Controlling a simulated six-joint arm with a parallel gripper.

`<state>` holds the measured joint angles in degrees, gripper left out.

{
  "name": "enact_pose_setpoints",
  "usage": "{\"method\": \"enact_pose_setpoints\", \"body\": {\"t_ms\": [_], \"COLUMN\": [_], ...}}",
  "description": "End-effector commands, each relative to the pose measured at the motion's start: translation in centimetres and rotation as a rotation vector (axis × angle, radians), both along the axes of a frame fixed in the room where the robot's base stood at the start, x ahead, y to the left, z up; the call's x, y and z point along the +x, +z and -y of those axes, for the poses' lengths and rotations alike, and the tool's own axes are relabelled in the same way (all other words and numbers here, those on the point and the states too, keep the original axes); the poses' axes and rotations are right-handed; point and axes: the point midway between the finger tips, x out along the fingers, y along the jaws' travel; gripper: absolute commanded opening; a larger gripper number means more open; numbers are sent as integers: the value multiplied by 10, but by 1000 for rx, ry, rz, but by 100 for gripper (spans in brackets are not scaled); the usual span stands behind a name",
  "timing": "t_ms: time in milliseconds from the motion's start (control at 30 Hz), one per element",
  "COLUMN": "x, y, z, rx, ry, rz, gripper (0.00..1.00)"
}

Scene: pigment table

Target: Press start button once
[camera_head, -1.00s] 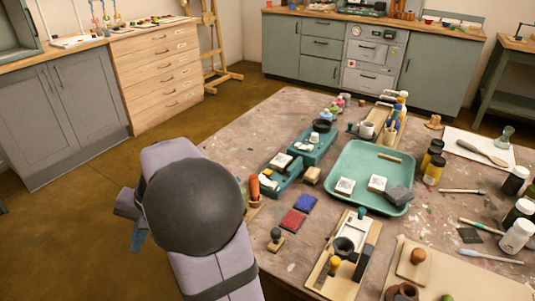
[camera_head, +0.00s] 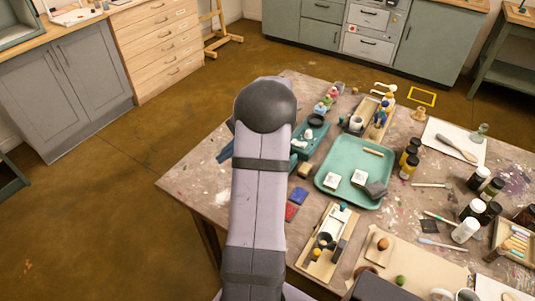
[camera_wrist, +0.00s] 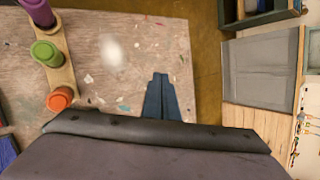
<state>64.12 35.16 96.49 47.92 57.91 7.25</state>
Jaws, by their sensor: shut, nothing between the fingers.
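I cannot make out a start button for certain. The grey panelled unit (camera_head: 369,20) among the back cupboards has small round details at its upper edge, too small to identify and partly cut off by the frame. My gripper (camera_wrist: 160,78) shows in the wrist view with its blue-grey fingers together and empty, above the paint-stained table near its edge. In the head view, my gripper's fingers (camera_head: 224,152) show in part at the left of my arm, over the table's left edge. My arm covers part of the table there.
The table (camera_head: 205,180) holds a green tray (camera_head: 331,186), several dark jars (camera_head: 409,157) and a wooden stand (camera_head: 309,263). A wooden rack (camera_wrist: 69,76) with coloured pieces is left of my fingers. A yellow square outline (camera_head: 421,96) lies on the floor behind the table.

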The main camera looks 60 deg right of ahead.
Motion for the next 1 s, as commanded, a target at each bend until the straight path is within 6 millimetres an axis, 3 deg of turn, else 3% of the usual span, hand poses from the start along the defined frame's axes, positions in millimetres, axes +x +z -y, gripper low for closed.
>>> {"method": "enact_pose_setpoints", "body": {"t_ms": [33,100,500,700,1000], "x": [-11,-25,-94,-110,-113], "y": [16,24,52,56,55], "z": [12,25,80,89,91], "rx": [18,38,125,141,144], "ry": [-36,-80,-288,-333,-342], "rz": [4,12,62,76,80], "gripper": [0,0,0,0,0]}}
